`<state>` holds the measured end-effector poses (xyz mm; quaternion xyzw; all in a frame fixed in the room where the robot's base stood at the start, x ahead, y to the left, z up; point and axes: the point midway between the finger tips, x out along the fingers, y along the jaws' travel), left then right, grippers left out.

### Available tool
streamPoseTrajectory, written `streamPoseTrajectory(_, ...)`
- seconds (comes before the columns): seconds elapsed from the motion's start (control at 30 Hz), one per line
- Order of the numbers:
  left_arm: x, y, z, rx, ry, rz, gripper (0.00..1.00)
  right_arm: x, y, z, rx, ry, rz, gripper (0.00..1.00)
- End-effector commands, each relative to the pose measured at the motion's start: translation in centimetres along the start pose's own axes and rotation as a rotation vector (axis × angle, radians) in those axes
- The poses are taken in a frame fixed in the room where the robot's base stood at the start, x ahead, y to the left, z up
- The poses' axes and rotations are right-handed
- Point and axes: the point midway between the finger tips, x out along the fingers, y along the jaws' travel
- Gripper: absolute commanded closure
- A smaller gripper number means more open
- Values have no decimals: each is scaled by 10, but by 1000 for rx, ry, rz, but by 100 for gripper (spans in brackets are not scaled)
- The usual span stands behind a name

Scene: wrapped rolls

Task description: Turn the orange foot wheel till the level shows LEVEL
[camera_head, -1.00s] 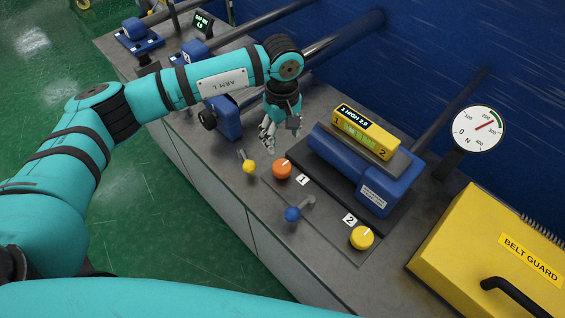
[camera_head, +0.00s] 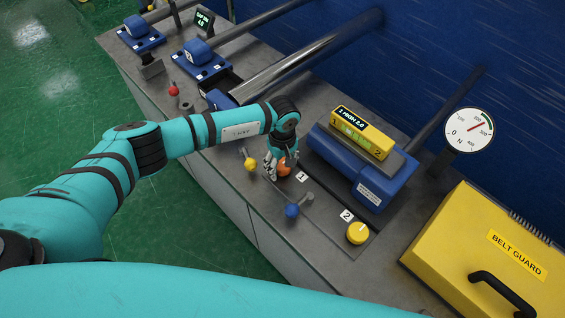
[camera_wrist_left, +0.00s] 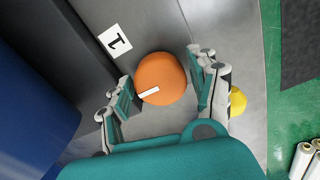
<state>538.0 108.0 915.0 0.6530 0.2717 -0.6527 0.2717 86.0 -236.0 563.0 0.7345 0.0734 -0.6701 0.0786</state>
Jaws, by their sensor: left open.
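The orange foot wheel (camera_head: 284,167) is on the grey bench beside the label 1, partly hidden by my left gripper (camera_head: 276,170). In the left wrist view the round orange wheel (camera_wrist_left: 161,79) with its white mark lies between the two open fingers of my left gripper (camera_wrist_left: 160,92). I cannot tell whether either finger touches it. The yellow level (camera_head: 362,133) sits on the blue machine block; its dark display reads "1 HIGH 2.0", with a green vial strip below. My right gripper is in no view.
A yellow-knobbed lever (camera_head: 250,163) stands just left of the wheel, and a blue-knobbed lever (camera_head: 292,210) in front. A yellow wheel (camera_head: 358,233) is by label 2. A round gauge (camera_head: 468,136) and a yellow belt guard (camera_head: 490,250) are at the right.

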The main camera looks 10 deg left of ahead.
Motion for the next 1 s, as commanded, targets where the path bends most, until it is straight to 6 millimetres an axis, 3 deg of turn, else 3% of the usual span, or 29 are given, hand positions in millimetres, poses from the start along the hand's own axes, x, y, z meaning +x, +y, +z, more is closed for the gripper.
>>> streamPoseTrajectory(0.07,0,0,0,0,0,0,41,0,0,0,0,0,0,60)
streamPoseTrajectory(0.4,-1,0,0,0,0,0,82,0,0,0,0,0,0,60)
streamPoseTrajectory(0.73,1,0,0,-58,0,0,83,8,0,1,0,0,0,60)
streamPoseTrajectory(1.0,3,1,-1,-243,1,1,83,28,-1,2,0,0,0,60)
